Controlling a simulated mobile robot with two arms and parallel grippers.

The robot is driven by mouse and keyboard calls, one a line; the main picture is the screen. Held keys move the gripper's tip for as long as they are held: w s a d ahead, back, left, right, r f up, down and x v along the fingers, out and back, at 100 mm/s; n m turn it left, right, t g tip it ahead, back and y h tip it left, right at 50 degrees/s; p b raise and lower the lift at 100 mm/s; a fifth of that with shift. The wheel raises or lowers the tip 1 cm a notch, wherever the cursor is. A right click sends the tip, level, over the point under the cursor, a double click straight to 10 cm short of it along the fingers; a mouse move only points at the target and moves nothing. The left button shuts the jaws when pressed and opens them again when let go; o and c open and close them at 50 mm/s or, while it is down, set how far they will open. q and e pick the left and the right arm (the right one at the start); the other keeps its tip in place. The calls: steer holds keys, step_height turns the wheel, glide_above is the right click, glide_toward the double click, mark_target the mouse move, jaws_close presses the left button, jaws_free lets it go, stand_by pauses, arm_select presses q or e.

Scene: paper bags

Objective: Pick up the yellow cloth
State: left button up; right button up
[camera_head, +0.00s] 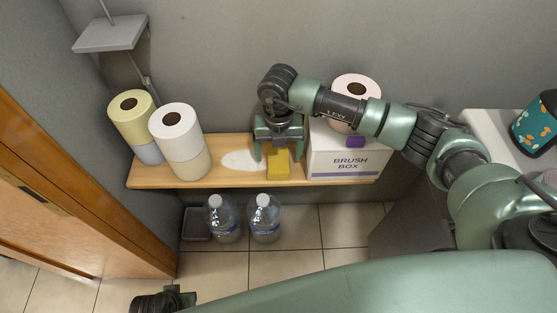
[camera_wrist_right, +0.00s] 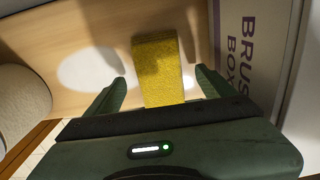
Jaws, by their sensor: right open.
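The yellow cloth (camera_head: 278,163) is a small folded block on the wooden shelf, left of the brush box. My right gripper (camera_head: 277,158) is above it, pointing down, with its fingers apart. In the right wrist view the yellow cloth (camera_wrist_right: 158,70) lies between the two open fingertips (camera_wrist_right: 160,82), with a gap on each side. Its near end is hidden behind the gripper body. My left gripper (camera_head: 180,300) shows only in part at the bottom left of the head view; its jaws cannot be made out.
Stacked rolls (camera_head: 178,130) stand at the left of the shelf (camera_head: 215,175). Two water bottles (camera_head: 265,218) stand on the floor below.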

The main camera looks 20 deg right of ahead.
mark_target(279, 157)
steer(key=shift+f, duration=0.45)
steer(key=c, duration=1.5)
arm_select(q)
steer(key=shift+w+r, duration=0.1)
steer(key=shift+r, duration=0.1)
arm_select(e)
steer(key=shift+o, duration=0.2)
steer(key=shift+r, duration=0.15)
